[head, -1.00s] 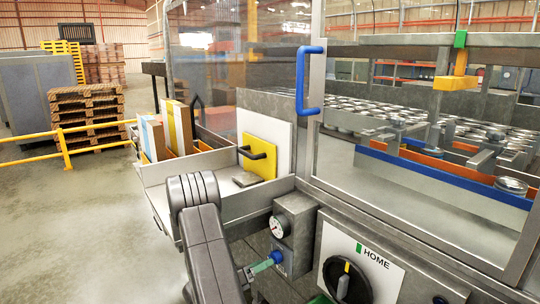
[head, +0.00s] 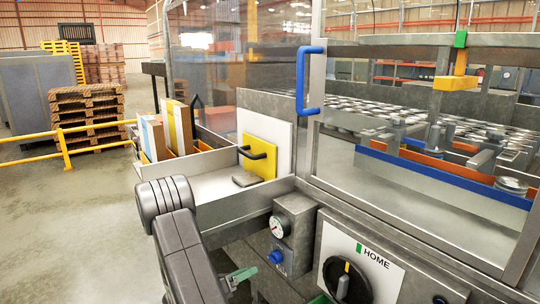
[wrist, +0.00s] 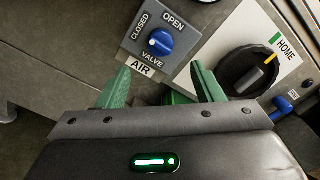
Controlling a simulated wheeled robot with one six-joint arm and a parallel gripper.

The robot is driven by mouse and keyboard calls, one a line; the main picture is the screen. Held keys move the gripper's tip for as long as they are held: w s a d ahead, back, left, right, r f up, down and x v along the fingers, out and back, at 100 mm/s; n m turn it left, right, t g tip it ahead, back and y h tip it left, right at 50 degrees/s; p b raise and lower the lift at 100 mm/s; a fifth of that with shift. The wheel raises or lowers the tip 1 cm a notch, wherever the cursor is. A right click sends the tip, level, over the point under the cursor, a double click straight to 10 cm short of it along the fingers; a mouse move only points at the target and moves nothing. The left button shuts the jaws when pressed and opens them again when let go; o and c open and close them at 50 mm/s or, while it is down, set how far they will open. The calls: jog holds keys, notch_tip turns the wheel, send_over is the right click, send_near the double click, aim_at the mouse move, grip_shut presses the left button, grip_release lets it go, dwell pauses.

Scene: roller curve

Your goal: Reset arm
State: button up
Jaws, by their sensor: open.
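My gripper (head: 238,278) has green fingers and is at the lower middle of the head view, left of and below the blue air valve knob (head: 277,257). In the wrist view, my gripper (wrist: 160,72) has its two fingers apart with nothing between them. The valve knob (wrist: 160,42) is beyond the fingertips on a grey plate marked OPEN, CLOSED and AIR VALVE; the fingers do not touch it. The black HOME dial (head: 346,281) is on a white plate to the right. Its yellow pointer points close to the green mark, slightly off it.
A gauge (head: 279,227) sits above the valve. A clear door with a blue handle (head: 309,81) fronts the roller conveyor (head: 420,125). Open floor lies left.

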aim_at(271, 259)
jog(key=x, duration=0.9)
jog(key=shift+w+d, duration=0.2)
jog(key=shift+d, duration=0.15)
jog(key=shift+f+m+b, duration=0.2)
jog(key=shift+m+b, duration=0.3)
jog(key=shift+a+m+b, duration=0.15)
jog(key=shift+m+b, duration=0.5)
jog(key=shift+m, duration=0.25)
jog(key=m+b, duration=0.3)
jog(key=m, duration=0.1)
jog(key=shift+s+m, duration=0.1)
jog(key=shift+m, duration=0.2)
jog(key=m+b, duration=0.3)
jog(key=m, duration=0.2)
jog(key=shift+r, duration=0.1)
jog(key=shift+r+m+b, duration=0.1)
jog(key=shift+m+b, duration=0.6)
jog(key=shift+m, duration=0.8)
jog(key=shift+r, duration=0.1)
